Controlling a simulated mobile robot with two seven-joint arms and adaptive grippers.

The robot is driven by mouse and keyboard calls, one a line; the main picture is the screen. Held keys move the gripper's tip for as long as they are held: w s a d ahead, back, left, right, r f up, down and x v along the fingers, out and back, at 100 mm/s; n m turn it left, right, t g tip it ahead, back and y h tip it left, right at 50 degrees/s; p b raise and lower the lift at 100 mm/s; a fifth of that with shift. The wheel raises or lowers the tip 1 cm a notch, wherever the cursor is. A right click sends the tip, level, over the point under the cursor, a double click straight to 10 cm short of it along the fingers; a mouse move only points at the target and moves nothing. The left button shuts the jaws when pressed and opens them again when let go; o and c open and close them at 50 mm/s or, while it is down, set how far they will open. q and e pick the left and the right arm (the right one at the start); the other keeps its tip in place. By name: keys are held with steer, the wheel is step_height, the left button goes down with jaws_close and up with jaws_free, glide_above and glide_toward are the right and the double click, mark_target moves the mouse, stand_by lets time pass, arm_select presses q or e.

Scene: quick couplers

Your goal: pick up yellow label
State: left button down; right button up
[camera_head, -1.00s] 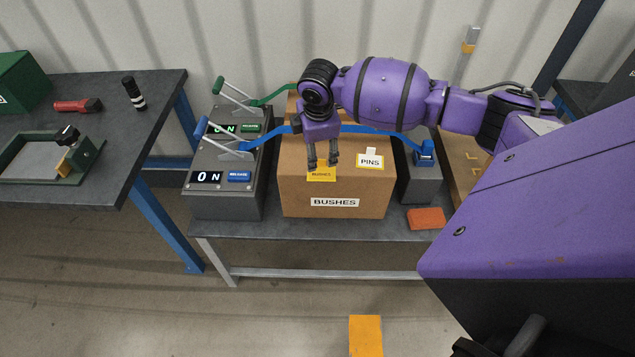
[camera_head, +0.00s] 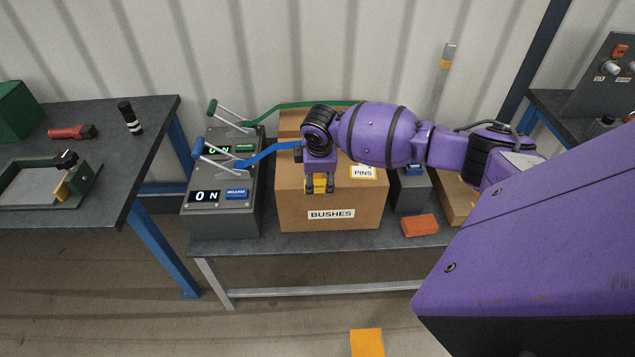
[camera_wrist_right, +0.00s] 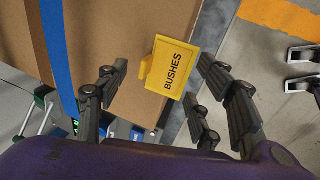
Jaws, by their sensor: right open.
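The yellow label (camera_head: 319,183), marked BUSHES, is at the top front edge of the cardboard box (camera_head: 291,208). In the right wrist view the label (camera_wrist_right: 176,72) shows a small tab on its left side. My right gripper (camera_head: 320,189) points down at the label, fingers open on either side of it. In the wrist view the open fingers (camera_wrist_right: 162,66) stand to the left and right of the label, with a visible gap. The gripper partly hides the label in the head view. My left gripper is not in view.
A blue strap (camera_head: 268,155) runs close by from the grey release unit (camera_head: 218,215) on the left. An orange block (camera_head: 420,225) lies right of the box on the table (camera_head: 350,244).

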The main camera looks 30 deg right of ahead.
steer(key=shift+w+f, duration=0.15)
steer(key=shift+f, duration=0.55)
steer(key=shift+w+d+f, duration=0.15)
steer(key=shift+f, duration=0.15)
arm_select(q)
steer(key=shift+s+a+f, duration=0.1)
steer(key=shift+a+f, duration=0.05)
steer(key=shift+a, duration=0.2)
arm_select(e)
steer(key=shift+r, duration=0.1)
steer(key=shift+c, duration=0.4)
steer(key=c, duration=0.7)
steer(key=shift+c, duration=0.2)
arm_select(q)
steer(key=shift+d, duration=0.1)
